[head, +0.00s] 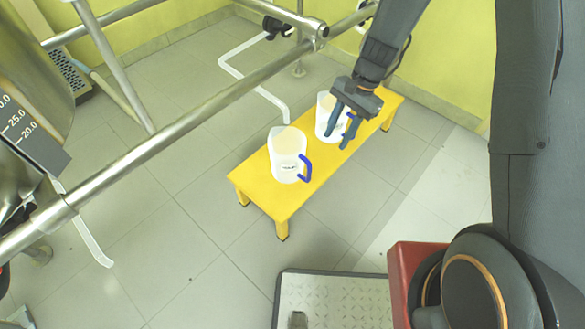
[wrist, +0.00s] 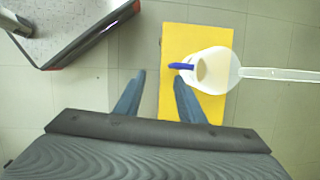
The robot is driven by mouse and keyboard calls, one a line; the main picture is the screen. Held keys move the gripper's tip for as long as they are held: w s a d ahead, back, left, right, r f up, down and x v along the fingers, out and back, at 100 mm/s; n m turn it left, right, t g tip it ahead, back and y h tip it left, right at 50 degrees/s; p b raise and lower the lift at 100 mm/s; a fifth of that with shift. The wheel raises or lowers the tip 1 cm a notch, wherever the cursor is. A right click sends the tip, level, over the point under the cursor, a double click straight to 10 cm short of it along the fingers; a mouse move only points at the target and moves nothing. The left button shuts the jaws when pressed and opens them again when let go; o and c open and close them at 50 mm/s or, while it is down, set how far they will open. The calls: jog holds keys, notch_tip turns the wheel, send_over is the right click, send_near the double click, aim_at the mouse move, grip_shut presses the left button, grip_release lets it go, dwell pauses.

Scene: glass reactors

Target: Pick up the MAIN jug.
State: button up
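Two white jugs with blue handles stand upright on a yellow bench (head: 248,178). The front jug (head: 287,155) is nearer the bench's left end; the rear jug (head: 325,112) is partly covered by my gripper. Their labels are too small to read, so I cannot tell which is MAIN. My gripper (head: 339,140) points down, its fingers apart and empty, in front of the rear jug in the head view. In the wrist view, my gripper (wrist: 160,78) is open at the bench's (wrist: 198,38) left edge, and one jug (wrist: 218,72) shows just right of the fingers, its handle pointing left.
A metal rail (head: 170,135) crosses in front of the bench's far left side. A white pipe (head: 245,85) runs down behind the jugs. A yellow wall (head: 450,70) stands behind. The tiled floor (head: 180,265) left of the bench is mostly clear.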

jog(key=m+b, duration=0.2)
jog(key=b, duration=0.1)
send_near(308, 179)
jog(key=shift+y, duration=0.4)
jog(key=shift+b+x, duration=1.2)
jog(key=shift+x, duration=2.75)
jog(key=shift+w, duration=0.15)
grip_shut()
